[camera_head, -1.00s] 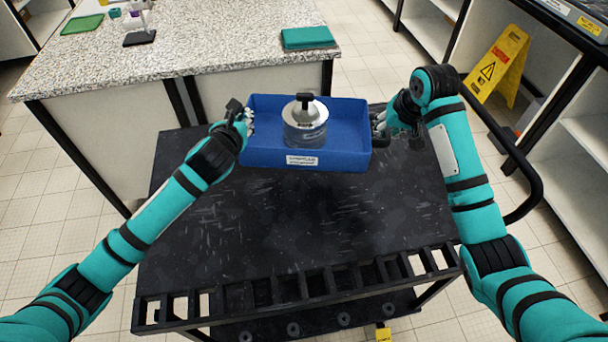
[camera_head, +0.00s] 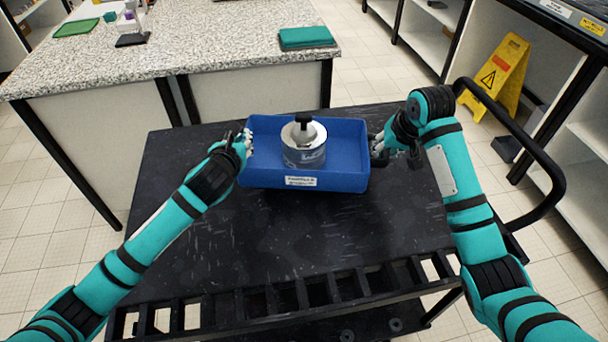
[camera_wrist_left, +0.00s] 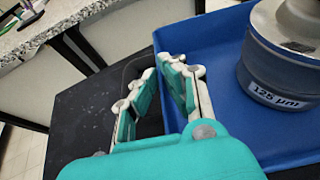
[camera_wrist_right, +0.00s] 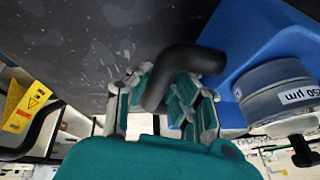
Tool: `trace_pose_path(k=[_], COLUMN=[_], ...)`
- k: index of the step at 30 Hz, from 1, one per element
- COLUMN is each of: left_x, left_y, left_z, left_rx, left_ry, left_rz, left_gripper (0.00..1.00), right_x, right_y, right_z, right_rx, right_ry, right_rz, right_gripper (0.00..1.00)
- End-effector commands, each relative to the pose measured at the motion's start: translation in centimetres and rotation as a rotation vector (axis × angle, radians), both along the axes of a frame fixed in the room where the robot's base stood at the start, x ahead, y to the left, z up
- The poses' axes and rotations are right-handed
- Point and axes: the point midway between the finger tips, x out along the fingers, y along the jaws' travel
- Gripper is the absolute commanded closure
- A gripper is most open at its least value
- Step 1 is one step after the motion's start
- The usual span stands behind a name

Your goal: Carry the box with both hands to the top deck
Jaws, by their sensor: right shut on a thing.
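The blue box (camera_head: 346,176) is an open tray with a white front label. It is over the far part of the black top deck (camera_head: 290,235); I cannot tell whether its base touches it. A grey sieve stack (camera_head: 303,157) with a black knob stands in it, labelled 125 µm in the left wrist view (camera_wrist_left: 277,97). My right gripper (camera_head: 378,148) is shut on the box's black right handle (camera_wrist_right: 188,65). My left gripper (camera_head: 247,145) is at the box's left end; its fingers (camera_wrist_left: 155,85) flank a dark shape, and their grip is unclear.
A speckled bench (camera_head: 190,50) stands beyond the cart, with a teal item (camera_head: 306,37) near its edge. The cart's black rail (camera_head: 553,170) curves along the right. A yellow warning sign (camera_head: 494,75) stands on the floor. The near deck is bare.

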Motion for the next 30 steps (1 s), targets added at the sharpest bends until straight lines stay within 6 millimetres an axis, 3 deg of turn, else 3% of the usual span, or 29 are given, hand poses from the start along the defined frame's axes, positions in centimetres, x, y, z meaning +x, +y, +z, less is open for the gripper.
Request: trace_pose_path(k=[26, 27, 30], left_x=[0.1, 0.1, 0.1], left_y=[0.5, 0.5, 0.4], left_z=[-4.9, -5.1, -4.8], left_rx=[0.007, 0.007, 0.007], left_ry=[-0.002, 0.001, 0.001], left_rz=[0.009, 0.01, 0.009], left_gripper=[1.0, 0.95, 0.81], right_x=[0.1, 0.1, 0.1], right_y=[-0.5, -0.5, -0.4], right_z=[-5.0, -5.0, -4.8], right_rx=[-0.005, -0.006, -0.005], right_ry=[-0.002, 0.0, 0.001], right_rz=[-0.011, -0.011, -0.01], right_gripper=[1.0, 0.83, 0.7])
